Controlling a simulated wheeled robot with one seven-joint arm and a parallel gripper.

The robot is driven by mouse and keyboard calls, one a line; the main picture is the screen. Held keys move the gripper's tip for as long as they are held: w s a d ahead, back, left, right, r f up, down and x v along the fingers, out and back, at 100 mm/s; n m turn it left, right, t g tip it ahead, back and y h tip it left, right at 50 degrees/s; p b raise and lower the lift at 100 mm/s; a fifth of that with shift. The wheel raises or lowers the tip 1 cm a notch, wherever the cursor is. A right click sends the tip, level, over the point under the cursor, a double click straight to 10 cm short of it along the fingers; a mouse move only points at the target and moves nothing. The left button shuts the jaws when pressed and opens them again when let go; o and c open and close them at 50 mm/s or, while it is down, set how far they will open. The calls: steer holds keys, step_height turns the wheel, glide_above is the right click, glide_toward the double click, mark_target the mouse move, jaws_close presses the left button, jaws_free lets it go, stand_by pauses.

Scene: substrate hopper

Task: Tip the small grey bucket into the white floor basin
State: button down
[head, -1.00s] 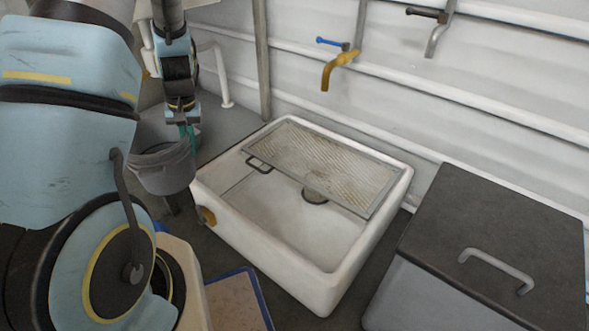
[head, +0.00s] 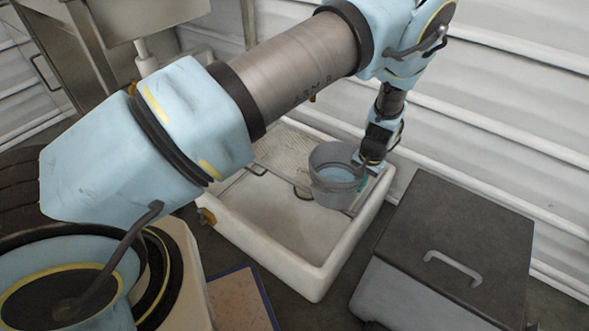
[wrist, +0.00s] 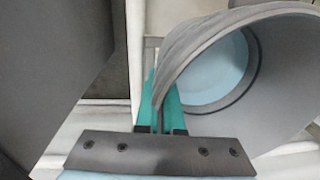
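The small grey bucket (head: 327,192) hangs over the right part of the white floor basin (head: 262,250) in the head view. A pale blue surface shows inside it; I cannot tell whether it is liquid or the bucket's bottom. My gripper (head: 363,180) is at the bucket's right side. In the wrist view, the teal fingers of my gripper (wrist: 162,100) are shut on the wall of the bucket (wrist: 285,75) at its rim. The bucket looks close to upright in the head view. Its underside and exact height above the basin are hidden.
A metal grate (head: 295,147) covers the back part of the basin, with the front part open. A dark-lidded grey bin (head: 455,240) with a handle stands close to the right. A ribbed white wall (head: 500,120) runs behind. A blue-edged board (head: 240,300) lies at the front.

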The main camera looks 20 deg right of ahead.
mark_target(321, 145)
step_height(321, 145, up, 8)
steer(key=g+h+b, duration=0.3)
steer(key=g+h, duration=0.1)
steer(key=g, duration=0.4)
steer(key=w+a+g+h+b, duration=0.1)
steer(key=w+a+g+b, duration=0.1)
steer(key=w+g+b, duration=0.1)
steer(key=w+a+f+g+h+b, duration=0.1)
steer(key=w+a+g+h+b, duration=0.1)
steer(key=w+b, duration=0.3)
steer(key=w+a+g+h+b, duration=0.1)
steer(key=w+g+b, duration=0.3)
steer(key=b, duration=0.4)
steer(key=shift+a+f+g+h+b, duration=0.25)
steer(key=shift+a+g+h+b, duration=0.15)
steer(key=shift+g+h, duration=0.15)
steer(key=shift+w+a+r+g+b, duration=0.3)
steer(key=shift+w+r+g+b, duration=0.1)
steer(key=shift+w+g+b, duration=0.15)
steer(key=shift+s+r, duration=0.1)
